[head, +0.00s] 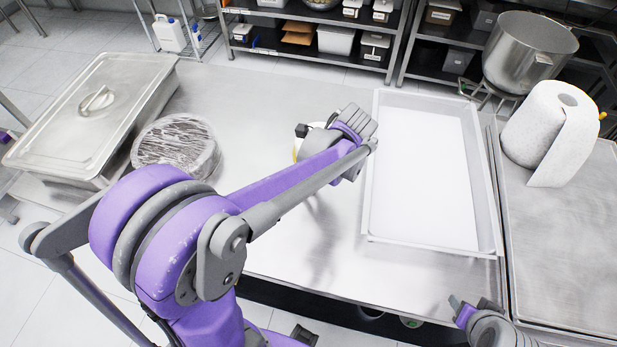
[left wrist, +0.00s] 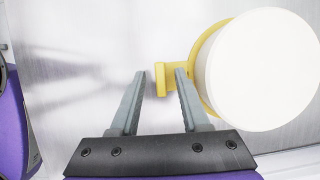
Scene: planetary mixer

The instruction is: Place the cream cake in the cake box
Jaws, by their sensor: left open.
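A round white top, which looks like the cream cake (left wrist: 262,70), fills the right of the left wrist view. A yellow holder (left wrist: 200,45) rings its left side and has a short yellow tab. My left gripper (left wrist: 160,76) is open, its tips near that tab; contact cannot be told. In the head view my left arm hides most of the cake. An open white rectangular box (head: 374,215), seemingly the cake box, lies right of my left gripper. My right gripper (head: 470,306) is partly in view at the bottom right, its jaw state unclear.
A plastic-wrapped round bowl (head: 178,145) and a lidded steel pan (head: 95,115) stand at the left. A paper towel roll (head: 548,130) and a steel pot (head: 528,55) are at the right. Bare steel table (head: 320,265) shows in front.

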